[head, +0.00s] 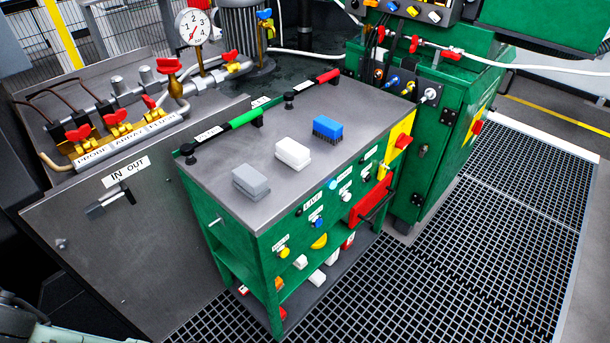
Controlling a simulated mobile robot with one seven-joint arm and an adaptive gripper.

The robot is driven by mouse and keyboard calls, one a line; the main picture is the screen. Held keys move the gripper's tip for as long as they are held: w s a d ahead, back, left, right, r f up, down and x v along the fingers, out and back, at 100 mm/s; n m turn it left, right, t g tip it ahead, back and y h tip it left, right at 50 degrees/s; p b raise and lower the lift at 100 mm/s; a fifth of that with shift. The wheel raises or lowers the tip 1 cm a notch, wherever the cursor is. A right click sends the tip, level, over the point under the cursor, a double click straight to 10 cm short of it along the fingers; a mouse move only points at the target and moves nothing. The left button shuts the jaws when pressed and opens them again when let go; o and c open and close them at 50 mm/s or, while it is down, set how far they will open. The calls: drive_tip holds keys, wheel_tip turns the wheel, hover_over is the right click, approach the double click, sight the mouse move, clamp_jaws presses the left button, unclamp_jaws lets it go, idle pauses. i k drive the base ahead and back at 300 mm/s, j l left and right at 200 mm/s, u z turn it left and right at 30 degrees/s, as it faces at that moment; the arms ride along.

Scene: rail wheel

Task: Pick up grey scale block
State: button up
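The grey scale block (251,181) lies on the grey top of the green cart (230,210), near its front left corner. It is a small grey box with a lighter upper face, apart from the things around it. A white block (293,153) lies to its right and a little farther back. A blue brush-like block (327,130) with dark bristles lies beyond the white one. My gripper is not in view.
Green-handled (245,119) and red-handled (328,76) bars lie along the cart's back edge. Knobs and a red handle (371,203) stick out from its front. A valve bench with a pressure gauge (193,27) stands behind left. Grated floor (480,250) lies open at right.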

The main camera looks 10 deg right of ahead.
sight(247, 179)
drive_tip(key=j+z, duration=0.4)
drive_tip(key=i+j+z, duration=0.1)
drive_tip(key=j+z, duration=0.7)
drive_tip(key=k+l, duration=0.05)
